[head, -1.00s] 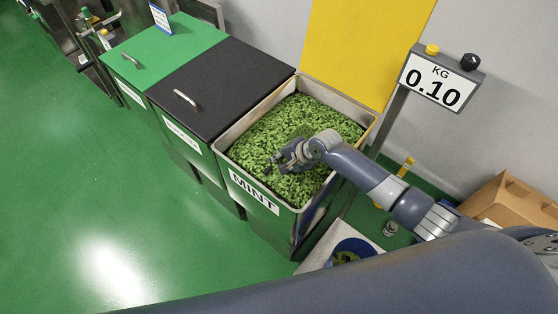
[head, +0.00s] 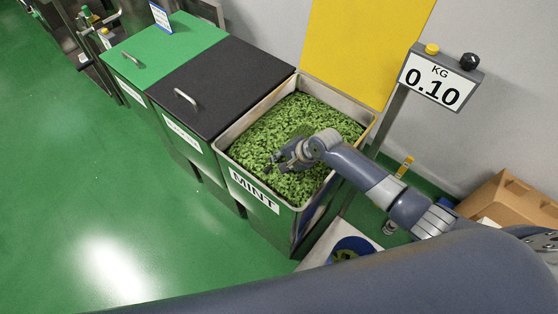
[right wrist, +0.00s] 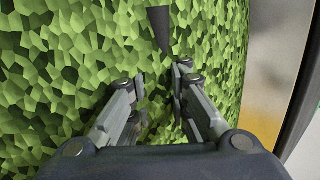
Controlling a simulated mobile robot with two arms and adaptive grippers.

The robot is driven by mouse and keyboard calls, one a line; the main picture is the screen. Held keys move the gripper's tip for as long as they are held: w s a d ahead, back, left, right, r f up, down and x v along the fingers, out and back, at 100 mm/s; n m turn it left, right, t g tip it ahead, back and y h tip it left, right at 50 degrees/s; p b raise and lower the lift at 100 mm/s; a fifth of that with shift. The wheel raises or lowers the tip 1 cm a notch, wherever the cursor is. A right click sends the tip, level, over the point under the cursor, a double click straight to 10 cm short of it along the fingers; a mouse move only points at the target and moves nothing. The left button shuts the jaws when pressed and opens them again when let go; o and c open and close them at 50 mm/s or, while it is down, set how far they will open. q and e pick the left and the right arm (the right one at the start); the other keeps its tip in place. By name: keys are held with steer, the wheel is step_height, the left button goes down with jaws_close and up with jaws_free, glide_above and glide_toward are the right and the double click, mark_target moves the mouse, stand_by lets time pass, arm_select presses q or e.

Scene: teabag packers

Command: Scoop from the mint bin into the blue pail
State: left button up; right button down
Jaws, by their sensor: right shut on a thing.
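The mint bin (head: 231,145) is an open steel bin full of green leaves, with a MINT label on its front. My right gripper (head: 280,158) is low over the leaves, near the bin's front right. The scoop's bowl cannot be made out. The blue pail (head: 352,243) stands right of the bin, partly hidden by my arm. A little green shows inside it. My left gripper is out of view.
The pail stands on a pale scale platform (head: 318,246); the scale display (head: 440,80) reads 0.10 KG. A yellow lid (head: 365,45) stands upright behind the mint bin. Black-lidded (head: 215,88) and green-lidded (head: 165,48) bins stand to the left. A cardboard box (head: 508,200) is at right.

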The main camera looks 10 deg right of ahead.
steer(key=shift+f+b, duration=0.15)
steer(key=shift+b, duration=0.45)
step_height(320, 180, up, 27)
steer(key=p, duration=2.1)
steer(key=shift+p, duration=0.35)
